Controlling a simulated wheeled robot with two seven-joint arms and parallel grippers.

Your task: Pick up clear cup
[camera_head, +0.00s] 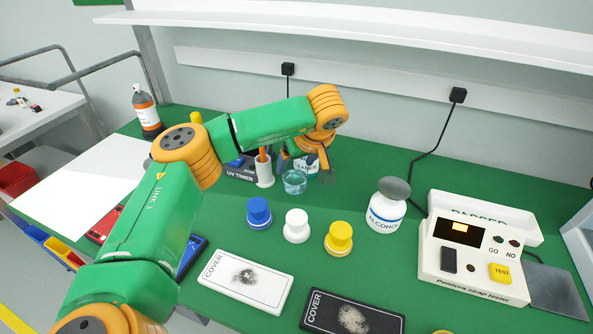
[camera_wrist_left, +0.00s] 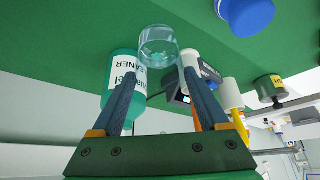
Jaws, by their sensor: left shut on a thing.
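The clear cup (camera_head: 295,184) is a small see-through bluish cup near the middle of the green table in the head view. My left gripper (camera_head: 304,165) comes down from behind and above it, partly hiding its upper part. In the left wrist view the clear cup (camera_wrist_left: 159,40) lies between the tips of my left gripper's two fingers (camera_wrist_left: 160,77), which are shut on it. Whether the cup's base touches the table is hard to tell. My right gripper is not in view.
A labelled cleaner bottle (camera_wrist_left: 121,72) stands close beside the gripper. A white holder (camera_head: 265,172) and a UV timer (camera_head: 239,175) are left of the cup. Blue (camera_head: 258,211), white (camera_head: 296,226) and yellow (camera_head: 339,237) capped items stand in front. An alcohol bottle (camera_head: 386,212) is right.

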